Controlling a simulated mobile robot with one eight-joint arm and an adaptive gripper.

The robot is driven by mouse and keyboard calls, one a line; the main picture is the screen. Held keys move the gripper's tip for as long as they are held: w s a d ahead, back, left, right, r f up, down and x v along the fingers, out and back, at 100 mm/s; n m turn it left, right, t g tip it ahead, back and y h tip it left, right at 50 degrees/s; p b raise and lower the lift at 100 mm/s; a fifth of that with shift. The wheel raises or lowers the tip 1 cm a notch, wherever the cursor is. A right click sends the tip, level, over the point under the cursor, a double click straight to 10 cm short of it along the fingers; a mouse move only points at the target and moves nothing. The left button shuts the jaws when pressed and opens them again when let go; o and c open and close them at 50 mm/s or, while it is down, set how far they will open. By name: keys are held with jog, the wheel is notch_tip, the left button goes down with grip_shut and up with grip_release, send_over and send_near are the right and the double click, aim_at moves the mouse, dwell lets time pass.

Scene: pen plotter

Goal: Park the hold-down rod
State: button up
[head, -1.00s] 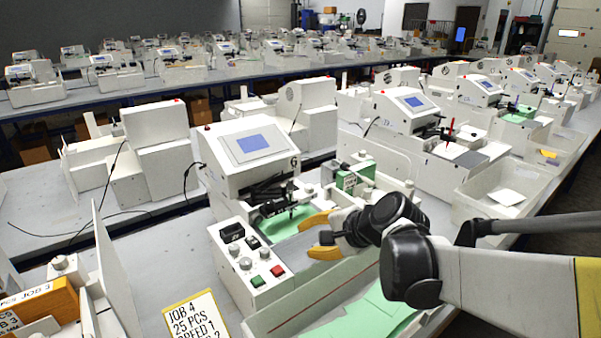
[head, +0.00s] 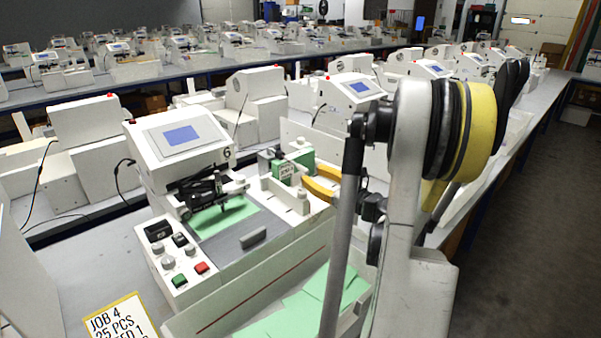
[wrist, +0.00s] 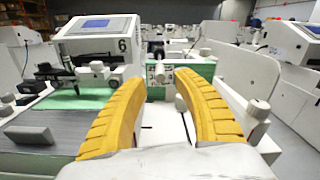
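My gripper (head: 320,186) has yellow fingers, spread open at the right side of plotter 6 (head: 180,140). In the wrist view my gripper (wrist: 158,82) is empty, with a green-and-white box (wrist: 168,72) ahead between the fingertips. That box also shows in the head view (head: 290,168). I cannot single out the hold-down rod for certain. White knobs (wrist: 180,103) stand on the white rail beside the box. A black carriage mechanism (head: 207,190) sits over a green sheet (head: 225,213). A grey block (head: 253,238) lies on the grey bed.
A control panel (head: 180,262) with a green and a red button is at the bed's left. A bin of green sheets (head: 300,305) is in front. A white panel (wrist: 240,78) stands right of the fingers. Other plotters fill the benches behind.

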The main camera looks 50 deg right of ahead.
aim_at(303, 169)
jog(key=w, duration=0.5)
jog(key=shift+d+b, duration=0.35)
jog(key=shift+b, duration=0.05)
grip_shut()
